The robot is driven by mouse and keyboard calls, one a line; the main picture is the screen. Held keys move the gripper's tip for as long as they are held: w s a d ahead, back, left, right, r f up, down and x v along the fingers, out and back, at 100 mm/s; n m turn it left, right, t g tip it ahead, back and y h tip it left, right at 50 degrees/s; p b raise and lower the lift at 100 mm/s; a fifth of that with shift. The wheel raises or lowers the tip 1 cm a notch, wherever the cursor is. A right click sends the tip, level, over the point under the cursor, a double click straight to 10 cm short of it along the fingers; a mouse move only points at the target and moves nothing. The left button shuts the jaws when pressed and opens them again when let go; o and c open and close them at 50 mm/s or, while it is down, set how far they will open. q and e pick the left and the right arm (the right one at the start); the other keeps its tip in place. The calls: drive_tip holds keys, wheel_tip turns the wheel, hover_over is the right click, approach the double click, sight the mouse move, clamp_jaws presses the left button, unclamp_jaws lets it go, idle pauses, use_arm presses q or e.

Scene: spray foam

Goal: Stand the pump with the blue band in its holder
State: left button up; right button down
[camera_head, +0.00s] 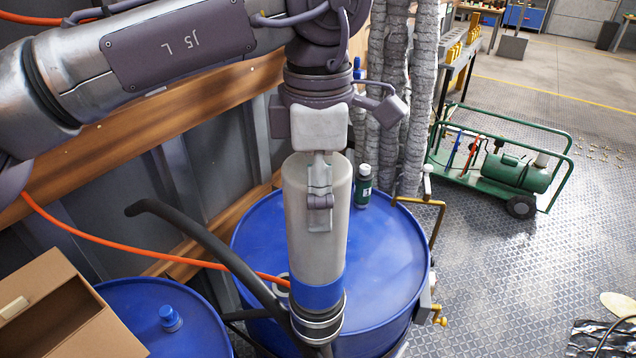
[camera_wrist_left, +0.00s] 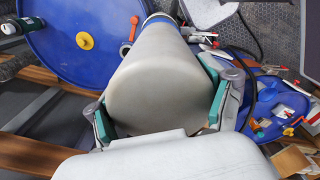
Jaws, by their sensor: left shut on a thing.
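The pump (camera_head: 316,240) is a pale grey cylinder with a blue band (camera_head: 318,295) near its lower end. It stands roughly upright in front of the large blue drum in the head view. My left gripper (camera_head: 320,198) is shut on the pump's upper body. In the left wrist view the green-padded fingers (camera_wrist_left: 160,108) sit on both sides of the grey cylinder. Below the band are dark and metal rings (camera_head: 318,325) and a black hose. I cannot tell which of these belongs to a holder. My right gripper is in neither view.
A large blue drum (camera_head: 390,262) carries a small dark bottle (camera_head: 364,187). A second blue drum (camera_head: 150,335) and an open cardboard box (camera_head: 60,315) are at lower left. A black hose (camera_head: 215,245) and orange hose (camera_head: 110,246) run by the pump. A green cart (camera_head: 515,170) stands right.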

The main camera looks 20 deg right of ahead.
use_arm(q)
wheel_tip(320, 180, down, 7)
drive_tip(key=b, duration=0.5)
idle(0.3)
drive_tip(key=o, duration=1.5)
drive_tip(key=shift+o, duration=1)
drive_tip(key=shift+s, duration=0.15)
drive_tip(key=shift+f, duration=0.2)
drive_tip(key=shift+r, duration=0.1)
wheel_tip(320, 180, up, 12)
drive_tip(key=shift+r, duration=0.15)
